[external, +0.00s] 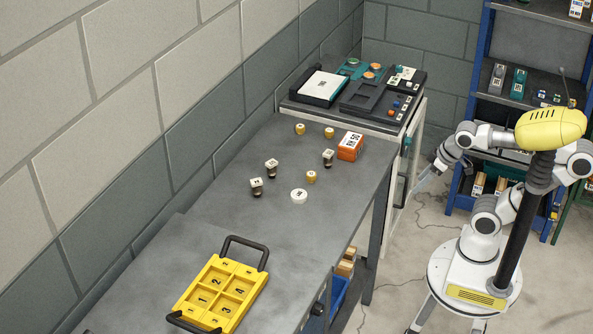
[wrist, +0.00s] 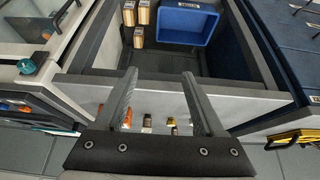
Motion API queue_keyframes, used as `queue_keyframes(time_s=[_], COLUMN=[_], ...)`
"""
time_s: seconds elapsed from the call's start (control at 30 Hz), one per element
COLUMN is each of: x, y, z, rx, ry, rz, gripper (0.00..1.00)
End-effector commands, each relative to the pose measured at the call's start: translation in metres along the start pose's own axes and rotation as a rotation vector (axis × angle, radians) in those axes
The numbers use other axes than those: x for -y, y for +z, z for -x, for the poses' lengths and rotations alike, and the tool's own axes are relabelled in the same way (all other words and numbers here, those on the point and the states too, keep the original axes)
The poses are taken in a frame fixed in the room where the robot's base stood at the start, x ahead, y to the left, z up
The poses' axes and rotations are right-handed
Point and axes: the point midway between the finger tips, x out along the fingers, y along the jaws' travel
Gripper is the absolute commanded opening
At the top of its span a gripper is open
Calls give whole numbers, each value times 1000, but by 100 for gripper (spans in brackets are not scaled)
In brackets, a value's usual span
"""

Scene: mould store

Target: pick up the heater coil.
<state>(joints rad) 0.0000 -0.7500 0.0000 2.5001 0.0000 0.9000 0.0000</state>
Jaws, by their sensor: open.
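I cannot single out the heater coil for certain in either view. In the wrist view, several tan, dark-ended blocks (wrist: 143,14) stand in a dark open compartment beside a blue bin (wrist: 187,24); similar tan pieces (external: 346,264) show under the bench in the external view. My gripper (external: 424,181) is to the right of the bench, apart from everything on it. In the wrist view its two fingers (wrist: 160,78) are spread, with nothing between them.
Blue shelving (external: 481,50) stands at the right. Open floor lies between.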

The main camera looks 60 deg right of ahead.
Motion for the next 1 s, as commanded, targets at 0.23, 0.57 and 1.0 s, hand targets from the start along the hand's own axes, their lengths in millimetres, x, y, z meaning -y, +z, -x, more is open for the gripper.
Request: queue_keyframes(time_s=[0.23, 0.57, 1.0], x=[0, -12, 21], y=[-2, -32, -129], z=[0, -2, -18], rx=[27, 346, 721], ry=[17, 230, 530], rz=[46, 641, 1591], gripper=[71, 71, 71])
